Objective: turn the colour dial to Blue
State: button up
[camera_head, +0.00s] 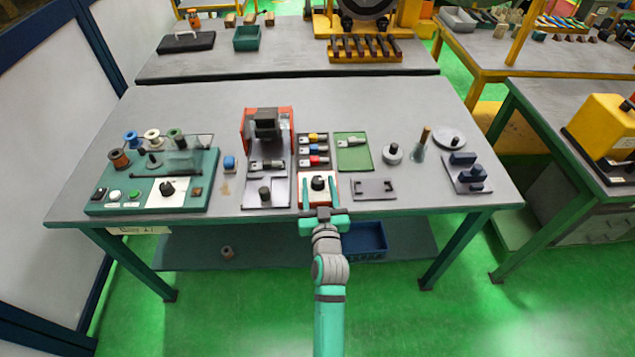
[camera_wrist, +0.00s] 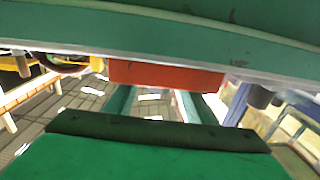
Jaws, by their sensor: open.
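A black dial knob (camera_head: 318,183) sits on the white top of a small orange-edged box at the table's front edge, below a rack of yellow, blue and red pieces. I take it for the colour dial; its markings and pointer are too small to read. My gripper (camera_head: 319,188) is open, its teal fingers reaching over the box to left and right of the knob. I cannot tell whether they touch it. In the wrist view, the box's orange front (camera_wrist: 166,74) shows beyond my fingers (camera_wrist: 155,104), and the knob is hidden.
The teal winding station (camera_head: 130,207) at left has another black knob (camera_head: 167,188). A rack of coloured pieces (camera_head: 314,150) stands behind the box, an orange-framed press (camera_head: 267,125) to its left, and a grey bracket (camera_head: 373,196) to its right. The table's right front has bare room.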

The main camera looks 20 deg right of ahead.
jog(key=shift+x, duration=0.85)
jog(key=shift+a, duration=0.1)
jog(key=c, duration=0.5)
jog(key=shift+w, duration=0.1)
jog(key=c, duration=0.6)
jog(key=shift+o, duration=0.2)
jog(key=shift+f, duration=0.1)
